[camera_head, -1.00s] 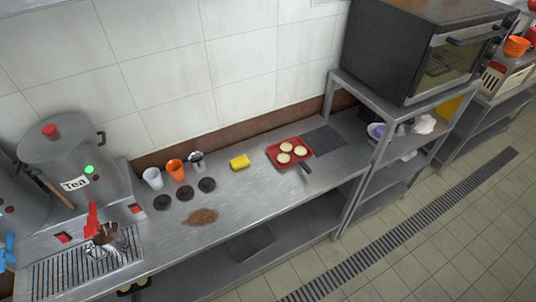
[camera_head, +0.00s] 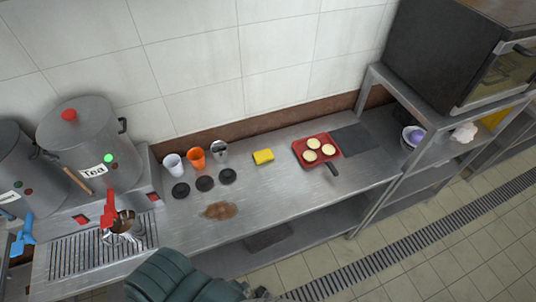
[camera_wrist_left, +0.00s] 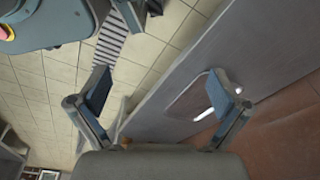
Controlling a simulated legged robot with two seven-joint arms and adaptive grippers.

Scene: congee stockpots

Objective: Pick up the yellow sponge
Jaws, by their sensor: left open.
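The yellow sponge (camera_head: 263,157) lies flat on the steel counter (camera_head: 290,205), between the cups on its left and a red tray on its right. Nothing touches it. A dark green part of my arm shows at the bottom edge of the head view, well in front of the sponge. My left gripper (camera_wrist_left: 160,82) shows in the left wrist view with its two fingers wide apart and nothing between them. The sponge is not in that view. My right gripper is in neither view.
A white cup (camera_head: 173,164), an orange cup (camera_head: 196,158) and a metal cup (camera_head: 219,151) stand behind dark lids. A brown spill (camera_head: 218,211) lies in front. The red tray (camera_head: 331,162) holds several pale rounds. The tea stockpot (camera_head: 85,145) stands left, shelving right.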

